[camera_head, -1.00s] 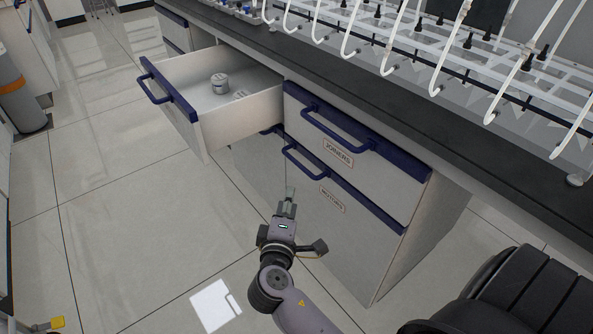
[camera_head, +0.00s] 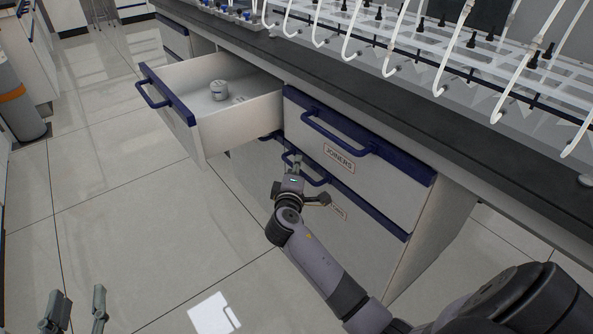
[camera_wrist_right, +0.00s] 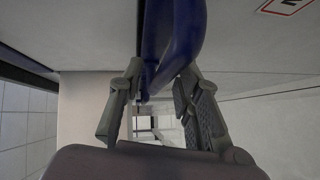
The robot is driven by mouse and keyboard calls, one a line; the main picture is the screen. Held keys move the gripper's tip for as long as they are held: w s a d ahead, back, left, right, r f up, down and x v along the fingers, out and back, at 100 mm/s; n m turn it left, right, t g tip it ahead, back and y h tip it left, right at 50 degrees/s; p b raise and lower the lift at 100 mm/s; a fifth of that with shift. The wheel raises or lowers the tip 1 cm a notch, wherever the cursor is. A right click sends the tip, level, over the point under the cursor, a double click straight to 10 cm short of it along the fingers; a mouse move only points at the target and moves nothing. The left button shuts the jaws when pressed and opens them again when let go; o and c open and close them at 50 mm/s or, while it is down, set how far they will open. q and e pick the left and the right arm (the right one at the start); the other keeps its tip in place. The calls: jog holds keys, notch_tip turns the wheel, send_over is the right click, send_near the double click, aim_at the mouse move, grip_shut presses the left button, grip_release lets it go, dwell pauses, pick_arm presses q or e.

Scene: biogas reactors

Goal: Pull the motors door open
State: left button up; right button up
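The motors door (camera_head: 372,238) is the white front with a blue top edge below the joiners drawer; it looks shut. My right arm hides part of its label (camera_head: 337,209). Its blue handle (camera_head: 317,182) is partly hidden behind my right gripper (camera_head: 292,160). In the right wrist view, the blue handle (camera_wrist_right: 168,45) runs between the fingertips of my right gripper (camera_wrist_right: 160,75). The fingers are apart, one on each side of the handle; contact is not clear. My left gripper (camera_head: 76,312) is open and empty at the lower left, over the floor.
The joiners drawer (camera_head: 390,173) is shut above the motors door. To its left, an open drawer (camera_head: 240,132) sticks out with a small round part (camera_head: 218,90) in it. The dark bench top (camera_head: 400,110) carries racks and white tubes.

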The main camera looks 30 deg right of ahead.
jog(key=shift+w+d, duration=0.2)
jog(key=shift+w, duration=0.05)
jog(key=shift+c, duration=0.2)
grip_shut()
dwell(0.6)
